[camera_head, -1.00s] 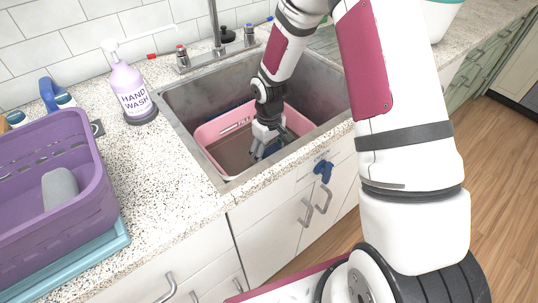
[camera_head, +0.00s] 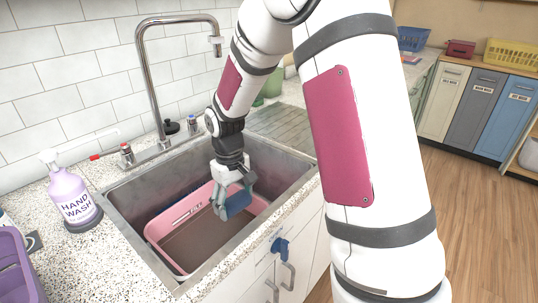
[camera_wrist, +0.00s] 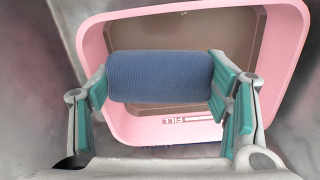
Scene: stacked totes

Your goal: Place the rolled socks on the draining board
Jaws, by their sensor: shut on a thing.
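The rolled socks are a blue knitted roll (camera_wrist: 160,76), held crosswise between the teal-padded fingers of my gripper (camera_wrist: 165,85) in the wrist view. In the head view my gripper (camera_head: 232,206) is shut on the blue roll (camera_head: 238,203), above the pink tub in the sink. The pink tub (camera_head: 163,229) has a brown inside and looks empty in the wrist view (camera_wrist: 293,50). The draining board (camera_head: 283,124) is the grooved grey surface behind and right of the sink, partly hidden by my arm.
The metal sink (camera_head: 125,212) has raised walls around the tub. A tall tap (camera_head: 150,75) stands behind it. A hand wash bottle (camera_head: 73,199) and a purple basket (camera_head: 15,270) are at left. A green object (camera_head: 271,85) stands beyond the draining board.

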